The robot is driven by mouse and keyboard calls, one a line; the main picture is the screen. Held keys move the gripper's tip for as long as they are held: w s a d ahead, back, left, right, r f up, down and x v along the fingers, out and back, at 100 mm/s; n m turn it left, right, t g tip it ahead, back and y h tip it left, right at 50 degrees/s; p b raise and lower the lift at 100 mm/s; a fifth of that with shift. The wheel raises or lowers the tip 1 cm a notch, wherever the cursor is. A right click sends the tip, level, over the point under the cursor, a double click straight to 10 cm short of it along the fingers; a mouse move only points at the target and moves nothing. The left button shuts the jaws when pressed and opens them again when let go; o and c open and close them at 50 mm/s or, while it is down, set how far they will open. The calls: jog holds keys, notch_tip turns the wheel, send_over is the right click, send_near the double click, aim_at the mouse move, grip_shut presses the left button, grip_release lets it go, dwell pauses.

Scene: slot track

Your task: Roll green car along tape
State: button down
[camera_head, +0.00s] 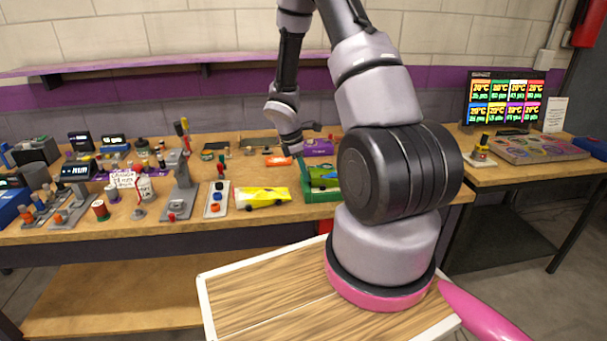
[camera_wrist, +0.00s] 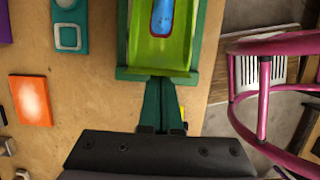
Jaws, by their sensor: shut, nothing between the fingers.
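A lime-green car (camera_head: 323,178) with a blue window sits in a green tray (camera_head: 318,197) near the front edge of the workbench, partly hidden by my arm. In the wrist view the green car (camera_wrist: 180,52) fills the upper middle, between the tray's dark green walls (camera_wrist: 202,35). My gripper (camera_wrist: 161,82) is shut and empty, its dark green fingers together at the near end of the tray. I cannot tell whether they touch it. My gripper (camera_head: 303,171) shows small beside the tray's left side in the head view. I cannot make out any tape.
A yellow car (camera_head: 262,197) lies left of the tray, beside a white plate (camera_head: 216,200) with small pieces. An orange item (camera_head: 278,161) and a purple box (camera_head: 318,147) are behind. The bench's left is crowded. A pink frame (camera_wrist: 262,95) stands beyond the bench edge.

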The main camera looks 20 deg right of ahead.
jog(key=s+d, duration=0.1)
jog(key=d, duration=0.2)
jog(key=s+d, duration=0.1)
jog(key=d, duration=0.3)
jog(key=s+d, duration=0.1)
jog(key=d, duration=0.3)
jog(key=s+v, duration=0.1)
jog(key=v, duration=0.9)
jog(key=shift+w+r, duration=0.35)
jog(key=shift+w, duration=0.05)
